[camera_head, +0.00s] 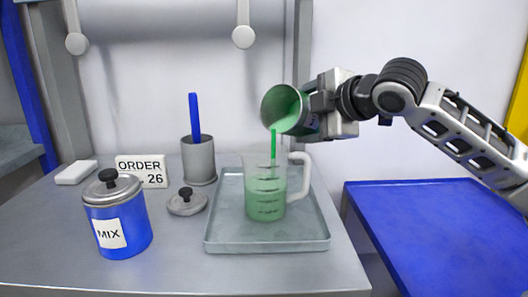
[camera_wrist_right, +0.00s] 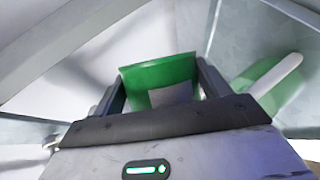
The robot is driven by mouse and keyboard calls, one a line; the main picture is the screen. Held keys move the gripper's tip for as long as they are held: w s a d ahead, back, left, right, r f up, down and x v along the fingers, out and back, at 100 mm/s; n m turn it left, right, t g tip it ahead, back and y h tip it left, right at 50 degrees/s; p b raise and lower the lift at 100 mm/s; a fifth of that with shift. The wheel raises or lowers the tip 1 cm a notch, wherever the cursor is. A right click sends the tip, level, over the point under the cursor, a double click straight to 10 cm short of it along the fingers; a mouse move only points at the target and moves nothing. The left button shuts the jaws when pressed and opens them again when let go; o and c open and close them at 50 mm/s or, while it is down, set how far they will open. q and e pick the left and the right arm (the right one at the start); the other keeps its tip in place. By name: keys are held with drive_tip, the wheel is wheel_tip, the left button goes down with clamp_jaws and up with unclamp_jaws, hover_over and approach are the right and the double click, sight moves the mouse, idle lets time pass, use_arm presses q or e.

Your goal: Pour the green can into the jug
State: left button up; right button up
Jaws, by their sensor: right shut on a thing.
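The green can (camera_head: 284,110) is tilted with its mouth to the left and down, above the clear measuring jug (camera_head: 266,192). A green stream runs from its lip into the jug, which holds green liquid. The jug stands upright with its handle to the right. My right gripper (camera_head: 318,108) is shut on the can from the right. In the right wrist view the can (camera_wrist_right: 160,75) sits between the fingers (camera_wrist_right: 160,90), and part of the jug (camera_wrist_right: 262,85) shows beyond on the right. My left gripper is not in view.
The jug stands in a grey tray (camera_head: 222,240). To the left are a blue MIX can (camera_head: 122,238) with a lid, a loose lid (camera_head: 186,203), a grey cup (camera_head: 198,160) with a blue stick, and an ORDER sign (camera_head: 142,172). A blue surface (camera_head: 430,230) lies right.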

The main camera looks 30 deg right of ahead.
drive_tip(key=shift+b, duration=0.45)
drive_tip(key=shift+a+r+n, duration=0.1)
drive_tip(key=shift+a+n, duration=0.05)
drive_tip(key=shift+n, duration=0.15)
idle(0.3)
drive_tip(key=shift+s+a+r+p, duration=0.1)
drive_tip(key=shift+p, duration=0.25)
